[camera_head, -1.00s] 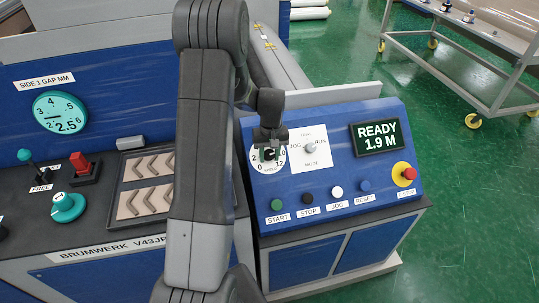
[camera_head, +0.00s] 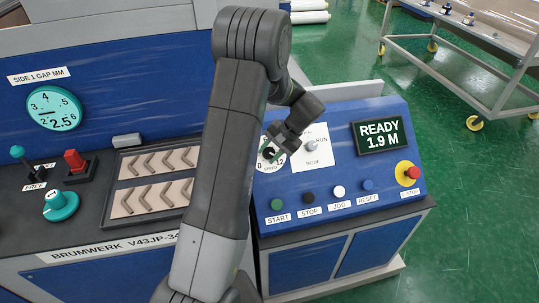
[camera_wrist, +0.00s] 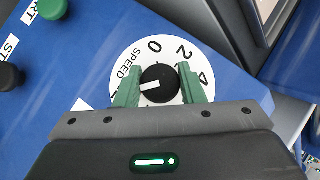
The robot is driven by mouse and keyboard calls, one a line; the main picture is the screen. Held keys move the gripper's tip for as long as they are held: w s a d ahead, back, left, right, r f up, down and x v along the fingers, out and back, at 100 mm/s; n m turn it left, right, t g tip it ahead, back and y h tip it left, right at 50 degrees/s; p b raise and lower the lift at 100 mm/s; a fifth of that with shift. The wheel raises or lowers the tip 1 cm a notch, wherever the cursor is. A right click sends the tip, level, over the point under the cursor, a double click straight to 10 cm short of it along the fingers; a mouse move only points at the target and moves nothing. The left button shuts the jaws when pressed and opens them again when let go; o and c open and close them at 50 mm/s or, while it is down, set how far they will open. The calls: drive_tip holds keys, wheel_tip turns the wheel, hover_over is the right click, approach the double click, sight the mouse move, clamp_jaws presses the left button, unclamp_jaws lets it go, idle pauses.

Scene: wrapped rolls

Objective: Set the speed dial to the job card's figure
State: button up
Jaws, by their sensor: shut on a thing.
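The speed dial has a white face (camera_wrist: 167,52) with black figures and a black knob (camera_wrist: 160,85) with a white pointer line. My gripper (camera_wrist: 158,84) has its green fingers on both sides of the knob, shut on it. In the wrist view the pointer aims left toward one finger, beside the word SPEED. The 0, 2 and 4 show; the figure at the pointer is hidden by the finger. In the head view the gripper (camera_head: 270,152) reaches the dial face (camera_head: 270,167) with its wrist tilted, covering the upper figures. I cannot make out a job card.
A mode switch (camera_head: 311,146) sits close right of the dial. A display (camera_head: 381,136) reads READY 1.9 M. Below are START (camera_head: 277,205), STOP (camera_head: 309,198), JOG (camera_head: 339,191) and RESET (camera_head: 367,186) buttons; a red emergency stop (camera_head: 412,173) is at right.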

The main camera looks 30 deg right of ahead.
drive_tip(key=shift+d+r+m+t, duration=0.1)
drive_tip(key=shift+m+t, duration=0.3)
drive_tip(key=shift+m, duration=0.1)
drive_tip(key=o, duration=1)
drive_tip(key=shift+y, duration=0.3)
drive_tip(key=b+v, duration=0.2)
drive_tip(key=v, duration=1.1)
drive_tip(key=shift+s+d+r, duration=0.1)
drive_tip(key=shift+r, duration=0.25)
drive_tip(key=p+x, duration=0.1)
drive_tip(key=x, duration=1.3)
drive_tip(key=shift+s+p, duration=0.1)
drive_tip(key=shift+p, duration=0.2)
